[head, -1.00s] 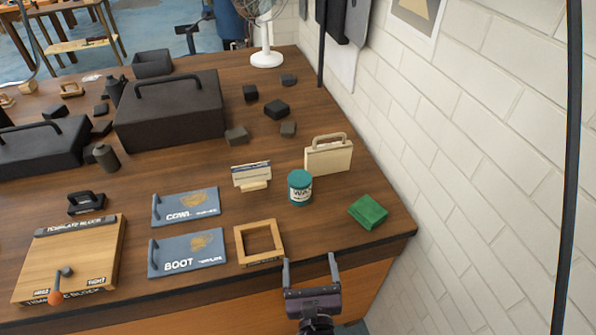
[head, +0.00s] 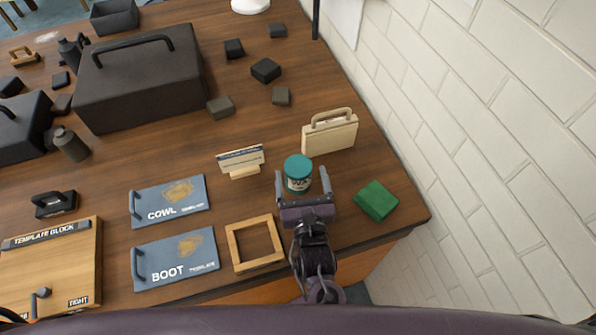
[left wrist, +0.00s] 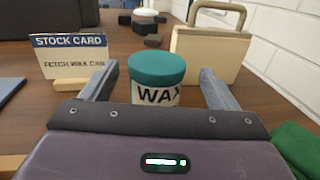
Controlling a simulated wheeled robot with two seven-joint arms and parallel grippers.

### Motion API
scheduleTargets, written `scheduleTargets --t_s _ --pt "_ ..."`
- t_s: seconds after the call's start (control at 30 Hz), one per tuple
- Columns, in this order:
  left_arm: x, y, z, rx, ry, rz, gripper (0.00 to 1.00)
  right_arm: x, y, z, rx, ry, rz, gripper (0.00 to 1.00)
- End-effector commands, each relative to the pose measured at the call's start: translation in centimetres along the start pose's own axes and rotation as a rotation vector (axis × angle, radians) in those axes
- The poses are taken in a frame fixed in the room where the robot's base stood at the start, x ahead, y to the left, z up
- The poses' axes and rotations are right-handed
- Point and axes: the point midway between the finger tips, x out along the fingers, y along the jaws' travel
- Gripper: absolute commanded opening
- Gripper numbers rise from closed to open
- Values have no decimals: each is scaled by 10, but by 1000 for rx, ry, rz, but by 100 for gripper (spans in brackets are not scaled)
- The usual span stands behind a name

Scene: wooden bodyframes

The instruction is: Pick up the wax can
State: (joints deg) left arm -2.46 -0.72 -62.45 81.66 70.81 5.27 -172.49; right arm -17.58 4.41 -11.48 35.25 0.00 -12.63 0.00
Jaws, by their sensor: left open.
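The wax can (head: 298,173) stands upright on the wooden table, with a teal lid and a pale label reading WAX. It also shows in the left wrist view (left wrist: 156,80), straight ahead. My left gripper (head: 302,181) is open, with one finger on each side of the can. In the left wrist view the gripper (left wrist: 157,88) has visible gaps between its fingers and the can. The palm hides the can's lower part there. My right gripper is not in view.
A stock card (head: 241,160) stands left of the can, a cream case (head: 329,132) behind it and a green block (head: 376,200) to its right. A wooden frame (head: 254,243) lies at front left. A white brick wall (head: 480,130) bounds the right.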

Motion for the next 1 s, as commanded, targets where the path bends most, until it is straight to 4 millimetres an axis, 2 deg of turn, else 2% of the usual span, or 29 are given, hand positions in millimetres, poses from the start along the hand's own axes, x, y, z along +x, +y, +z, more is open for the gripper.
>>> scheduleTargets --t_s 0.03,0.13,0.3,0.43,0.6,1.0 --pt "7 1 -2 0 -1 2 82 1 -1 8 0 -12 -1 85" --pt "23 3 -4 0 -2 3 82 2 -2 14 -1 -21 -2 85" --pt "43 3 -4 -1 -1 1 82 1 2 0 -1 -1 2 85" --pt "48 3 -5 0 0 0 82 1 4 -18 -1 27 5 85" --pt "47 3 -5 0 0 0 80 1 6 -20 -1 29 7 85" --pt "47 3 -4 0 0 0 28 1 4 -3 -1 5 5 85"
